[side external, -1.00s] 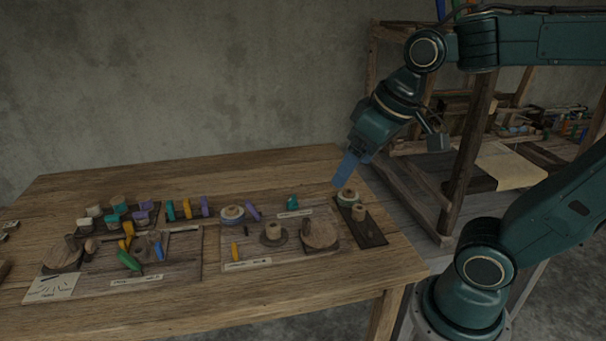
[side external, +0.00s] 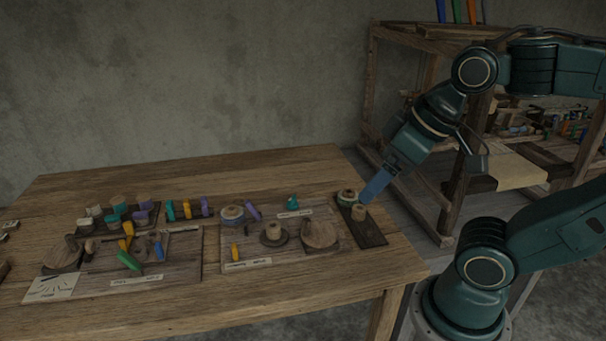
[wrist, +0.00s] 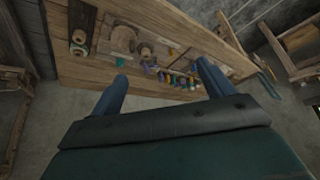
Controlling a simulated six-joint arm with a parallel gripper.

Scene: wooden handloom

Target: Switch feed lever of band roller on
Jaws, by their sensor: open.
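The band roller's board (side external: 211,262) lies on the right half of the table and carries wooden discs, a spool and small coloured levers. A yellow lever (side external: 235,250) stands upright near its front left, a purple lever (side external: 252,211) leans at the back left, and a teal piece (side external: 292,202) is at the back right. I cannot tell which is the feed lever, as the labels are too small to read. My gripper (side external: 366,199) is open and empty, with blue fingers, right of the board and over the dark tray. Its fingers are spread in the wrist view (wrist: 162,71).
A dark tray (side external: 371,236) with two spools sits at the table's right end, close to my fingers. A second board (side external: 190,268) with coloured levers is to the left. The loom frame (side external: 368,90) stands behind right. The table's back is clear.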

